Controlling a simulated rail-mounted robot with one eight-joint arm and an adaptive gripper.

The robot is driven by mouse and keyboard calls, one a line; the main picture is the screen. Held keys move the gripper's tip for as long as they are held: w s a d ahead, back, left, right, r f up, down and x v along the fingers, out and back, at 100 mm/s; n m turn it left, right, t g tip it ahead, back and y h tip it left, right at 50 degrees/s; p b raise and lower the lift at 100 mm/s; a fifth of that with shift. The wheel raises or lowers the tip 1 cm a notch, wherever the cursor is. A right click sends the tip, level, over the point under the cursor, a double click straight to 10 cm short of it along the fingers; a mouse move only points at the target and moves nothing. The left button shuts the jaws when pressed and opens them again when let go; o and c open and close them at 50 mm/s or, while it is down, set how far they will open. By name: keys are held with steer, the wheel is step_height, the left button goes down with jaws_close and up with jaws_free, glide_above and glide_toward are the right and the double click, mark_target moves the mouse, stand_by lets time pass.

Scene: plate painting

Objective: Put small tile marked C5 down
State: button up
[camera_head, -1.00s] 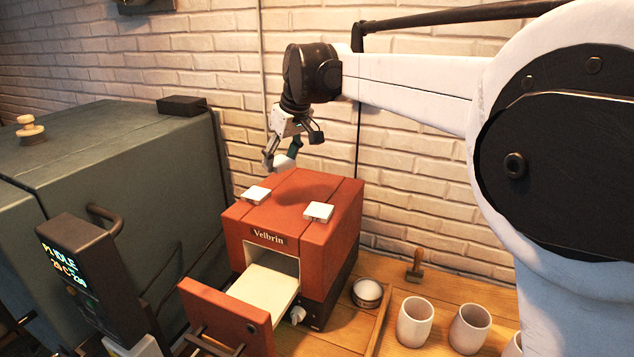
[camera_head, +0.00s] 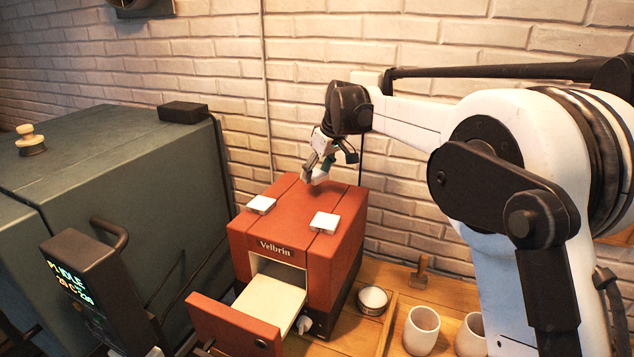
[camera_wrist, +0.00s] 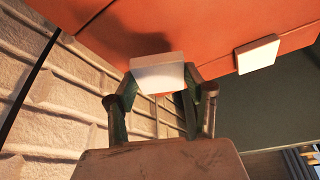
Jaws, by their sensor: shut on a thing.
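My gripper (camera_head: 318,174) is shut on a small white tile, which shows in the wrist view (camera_wrist: 158,72) between the two fingertips. Any mark on it is not readable. In the head view the gripper is over the back part of the red kiln's top (camera_head: 341,196). In the wrist view the tile is close to the red surface; I cannot tell whether it touches. Two other white tiles lie on the kiln top, one at the left (camera_head: 261,204) and one at the front right (camera_head: 324,222). One of them shows in the wrist view (camera_wrist: 257,54).
The kiln's door (camera_head: 235,325) is open at the front, with a pale slab (camera_head: 268,303) sticking out. A large grey-green kiln (camera_head: 110,185) stands left, a brick wall (camera_head: 440,100) behind. A small bowl (camera_head: 372,300) and cups (camera_head: 421,330) stand right.

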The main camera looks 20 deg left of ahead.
mark_target(317, 193)
steer(key=shift+f+p, duration=0.55)
steer(key=shift+f, duration=1.5)
steer(key=shift+f, duration=0.2)
steer(key=o, duration=1.3)
steer(key=shift+r, duration=0.15)
steer(key=b+v, duration=0.2)
steer(key=v, duration=1)
